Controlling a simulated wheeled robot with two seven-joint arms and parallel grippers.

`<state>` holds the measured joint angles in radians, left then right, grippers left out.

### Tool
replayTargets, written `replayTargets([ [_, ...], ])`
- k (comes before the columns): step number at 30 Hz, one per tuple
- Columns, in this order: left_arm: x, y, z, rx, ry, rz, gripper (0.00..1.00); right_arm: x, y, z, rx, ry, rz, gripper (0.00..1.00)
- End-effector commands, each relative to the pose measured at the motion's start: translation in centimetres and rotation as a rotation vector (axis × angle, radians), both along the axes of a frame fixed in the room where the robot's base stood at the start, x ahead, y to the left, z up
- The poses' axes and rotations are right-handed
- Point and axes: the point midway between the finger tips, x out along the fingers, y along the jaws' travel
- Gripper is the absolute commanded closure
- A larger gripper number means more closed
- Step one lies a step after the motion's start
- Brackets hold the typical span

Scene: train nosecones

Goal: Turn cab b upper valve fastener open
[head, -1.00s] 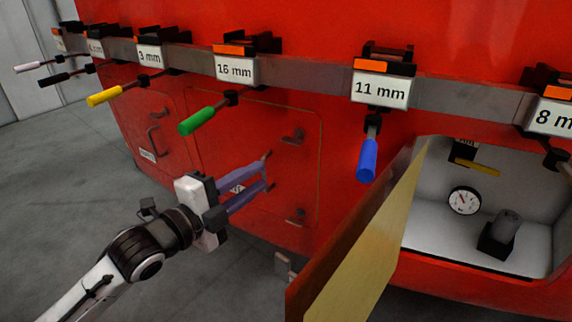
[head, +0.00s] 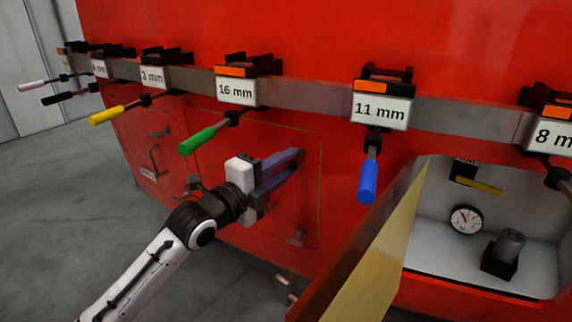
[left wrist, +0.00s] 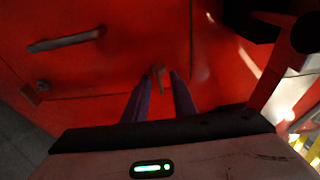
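The closed red hatch door (head: 225,235) lies left of centre in the head view. My left gripper (head: 296,160) is at its upper right part, over where the upper fastener sits, and hides that fastener in the head view. In the left wrist view, the small upper fastener (left wrist: 158,77) shows between the two purple fingertips of my left gripper (left wrist: 161,82). The fingers are apart, with a gap around the fastener; I cannot tell whether they touch it. A lower fastener (head: 297,238) shows on the same door. My right gripper is not in view.
A grey rail with labelled tools runs above the door; the green handle (head: 197,141) and blue handle (head: 368,182) hang near my arm. An open hatch panel (head: 375,255) juts out at right, beside a compartment with a gauge (head: 466,219).

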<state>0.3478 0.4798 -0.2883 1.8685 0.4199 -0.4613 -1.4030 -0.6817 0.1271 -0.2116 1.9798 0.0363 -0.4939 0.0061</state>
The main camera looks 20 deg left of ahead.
Motion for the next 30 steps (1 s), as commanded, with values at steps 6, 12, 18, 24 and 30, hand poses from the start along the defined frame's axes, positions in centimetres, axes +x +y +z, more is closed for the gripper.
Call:
replayTargets([
  [6, 0.0, 0.0, 0.0, 0.0, 0.0, 0.0, 0.84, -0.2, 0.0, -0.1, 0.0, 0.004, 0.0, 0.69],
  [12, 0.0, 0.0, 0.0, 0.0, 0.0, 0.0, 1.0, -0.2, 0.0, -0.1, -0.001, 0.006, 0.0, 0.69],
  [18, 0.0, 0.0, 0.0, -0.011, 0.003, 0.0, 1.0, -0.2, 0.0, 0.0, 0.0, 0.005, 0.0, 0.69],
  [24, 0.0, 0.0, 0.0, -0.076, 0.015, 0.001, 1.0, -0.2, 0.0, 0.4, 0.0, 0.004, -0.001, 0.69],
  [30, 0.0, 0.0, 0.0, -0.215, 0.039, 0.001, 1.0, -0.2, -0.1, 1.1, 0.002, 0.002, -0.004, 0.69],
])
